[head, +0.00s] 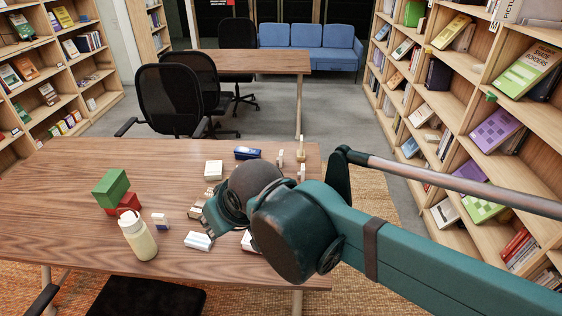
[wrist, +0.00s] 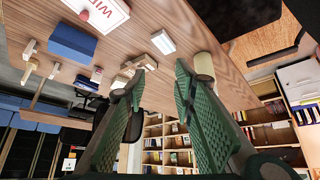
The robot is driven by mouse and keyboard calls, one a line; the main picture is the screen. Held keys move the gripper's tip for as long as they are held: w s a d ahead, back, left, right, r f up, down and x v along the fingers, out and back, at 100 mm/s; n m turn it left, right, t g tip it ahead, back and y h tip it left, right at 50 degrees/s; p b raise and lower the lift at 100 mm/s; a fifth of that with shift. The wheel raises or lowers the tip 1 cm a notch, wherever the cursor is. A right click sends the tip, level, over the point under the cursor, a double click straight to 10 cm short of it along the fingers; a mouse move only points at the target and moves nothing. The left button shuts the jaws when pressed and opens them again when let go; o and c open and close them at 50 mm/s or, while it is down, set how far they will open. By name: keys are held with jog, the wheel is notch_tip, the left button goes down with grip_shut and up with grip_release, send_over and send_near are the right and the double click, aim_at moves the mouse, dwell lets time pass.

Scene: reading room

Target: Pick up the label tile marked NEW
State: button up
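No lettering NEW can be read in either view, so I cannot tell which small piece is that tile. In the head view, candidates on the table are a pale tile with a blue edge (head: 198,240), a small white and blue piece (head: 160,221) and a cream block (head: 213,169). My gripper (wrist: 160,72) is open in the wrist view, its teal fingers apart with nothing held between them. A small wooden piece (wrist: 140,64) lies beyond the left fingertip, and a white block (wrist: 163,41) lies past the gap. In the head view my arm hides most of the gripper.
A white panel lettered WID (wrist: 100,12) shows in the wrist view. The table's left side is clear.

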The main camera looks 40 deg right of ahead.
jog(key=w+d+r+m+g+h+p, duration=0.1)
jog(key=w+d+r+m+p, duration=0.2)
jog(key=w+d, duration=0.85)
jog(key=m+g+h+p, duration=0.2)
jog(key=m+g+p, duration=0.1)
jog(key=m+p, duration=0.3)
send_over(281, 152)
jog(key=s+a+b, duration=0.1)
jog(key=s+a, duration=0.1)
notch_tip(281, 152, down, 18)
jog(key=shift+m, duration=0.4)
jog(key=shift+x, duration=1.2)
jog(key=shift+f+b, duration=0.1)
jog(key=shift+b, duration=0.2)
jog(key=shift+b+x, duration=0.5)
jog(key=shift+x, duration=2)
